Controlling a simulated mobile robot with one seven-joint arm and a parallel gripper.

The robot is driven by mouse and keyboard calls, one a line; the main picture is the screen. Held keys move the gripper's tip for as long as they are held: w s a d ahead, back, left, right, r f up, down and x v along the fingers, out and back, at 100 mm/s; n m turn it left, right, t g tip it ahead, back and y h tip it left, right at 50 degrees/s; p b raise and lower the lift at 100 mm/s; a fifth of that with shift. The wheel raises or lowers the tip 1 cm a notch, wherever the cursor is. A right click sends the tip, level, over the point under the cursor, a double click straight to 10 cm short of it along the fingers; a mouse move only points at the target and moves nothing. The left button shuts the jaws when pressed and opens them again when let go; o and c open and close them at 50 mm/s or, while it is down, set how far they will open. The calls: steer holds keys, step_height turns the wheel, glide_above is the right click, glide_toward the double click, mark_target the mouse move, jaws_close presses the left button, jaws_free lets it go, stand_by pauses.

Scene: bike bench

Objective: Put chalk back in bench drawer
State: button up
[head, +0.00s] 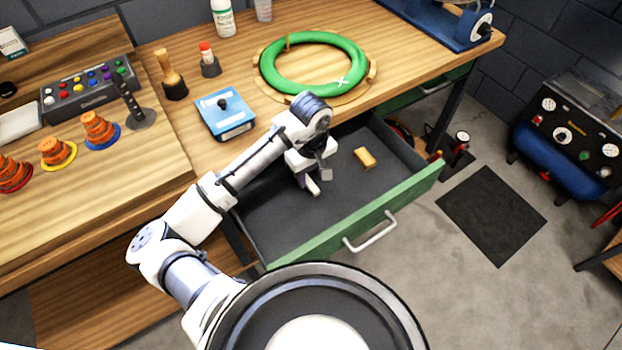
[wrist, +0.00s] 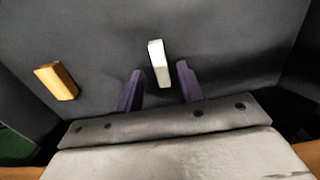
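The bench drawer (head: 340,225) with a green front is pulled out, and its dark floor shows. A white stick of chalk (wrist: 157,63) is over the dark drawer floor in the wrist view. It also appears as a small white piece (head: 313,187) below my gripper in the head view. My gripper (wrist: 160,70) reaches down into the drawer. Its two dark fingers are apart, with the chalk in line with the gap between them and clear space on both sides. Whether the chalk rests on the floor is hard to tell.
A tan block (head: 365,157) lies in the drawer right of my gripper; it also shows in the wrist view (wrist: 56,81). The benchtop above holds a blue box (head: 224,114), a green ring (head: 312,64) and several orange cones. The drawer walls surround my gripper.

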mark_target(311, 184)
step_height(311, 184, up, 9)
steer(key=shift+r, duration=0.2)
stand_by(0.4)
